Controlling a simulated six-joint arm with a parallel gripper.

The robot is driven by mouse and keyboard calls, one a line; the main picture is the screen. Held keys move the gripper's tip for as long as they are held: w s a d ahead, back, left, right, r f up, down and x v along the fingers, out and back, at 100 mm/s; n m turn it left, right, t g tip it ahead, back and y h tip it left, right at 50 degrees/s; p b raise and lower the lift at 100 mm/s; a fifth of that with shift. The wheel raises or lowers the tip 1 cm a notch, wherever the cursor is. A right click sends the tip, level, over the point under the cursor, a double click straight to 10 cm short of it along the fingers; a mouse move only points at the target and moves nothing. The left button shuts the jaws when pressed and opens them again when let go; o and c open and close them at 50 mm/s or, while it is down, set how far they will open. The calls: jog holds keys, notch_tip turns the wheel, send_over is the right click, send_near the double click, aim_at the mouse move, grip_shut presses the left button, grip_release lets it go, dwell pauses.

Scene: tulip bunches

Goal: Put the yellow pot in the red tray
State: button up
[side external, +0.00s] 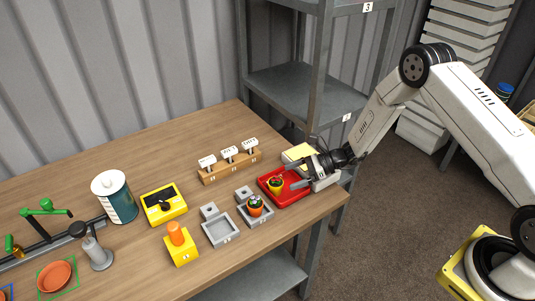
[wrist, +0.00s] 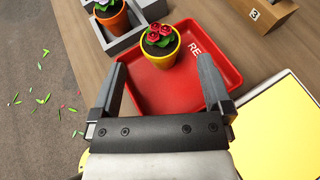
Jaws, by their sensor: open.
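The yellow pot (wrist: 161,52) with red flowers stands upright inside the red tray (wrist: 190,95), near the tray's far rim in the wrist view. In the side external view the yellow pot (side external: 275,187) sits toward the left part of the red tray (side external: 292,194). My gripper (wrist: 162,75) is open, its fingers apart and empty, reaching over the tray. The pot is just beyond the fingertips, not between them. In the side external view my gripper (side external: 298,177) hangs at the tray's right side, partly covering it.
An orange pot (wrist: 112,16) with a flowering plant stands in a grey tray (side external: 258,221) left of the red tray. A wooden rack (side external: 229,167) with white tags and a metal shelf (side external: 307,95) stand farther back.

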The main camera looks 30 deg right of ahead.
jog(key=shift+s+a+r+n+g, duration=0.2)
jog(key=shift+s+r+n+g, duration=0.1)
jog(key=shift+s+r+n, duration=0.1)
jog(key=s+d+r+n+g+h, duration=0.1)
jog(key=s+d+r+n+h, duration=0.1)
jog(key=s+r+n+h, duration=0.4)
jog(key=s+d+r+n+g+h, duration=0.1)
jog(key=s+d+r+n+h, duration=0.2)
jog(key=s+n, duration=1.2)
notch_tip(320, 180, up, 6)
jog(key=n+h, duration=0.1)
jog(key=h, duration=0.2)
jog(key=shift+r+n+g, duration=0.2)
jog(key=shift+n+g, duration=0.1)
jog(key=shift+g, duration=0.1)
